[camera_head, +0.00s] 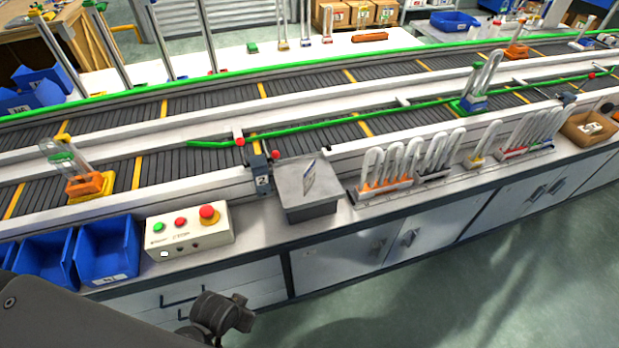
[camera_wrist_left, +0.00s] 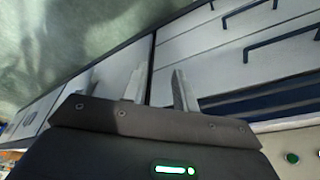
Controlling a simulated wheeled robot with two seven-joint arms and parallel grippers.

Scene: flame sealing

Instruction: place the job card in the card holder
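I cannot tell whether this card is the job card or whether the box is the card holder. My left gripper (camera_wrist_left: 160,88) is open and empty in the left wrist view, with its two fingers apart in front of the cabinet fronts. In the head view, my dark left arm comes in at the lower left, below the counter; its fingertips do not show. My right gripper is not in view.
A control box (camera_head: 190,230) with green and red buttons and blue bins (camera_head: 108,250) stand left of the grey box. Racks of glass tubes (camera_head: 385,185) stand to its right. A conveyor (camera_head: 320,92) runs behind. A post marked 2 (camera_head: 262,180) stands beside the box.

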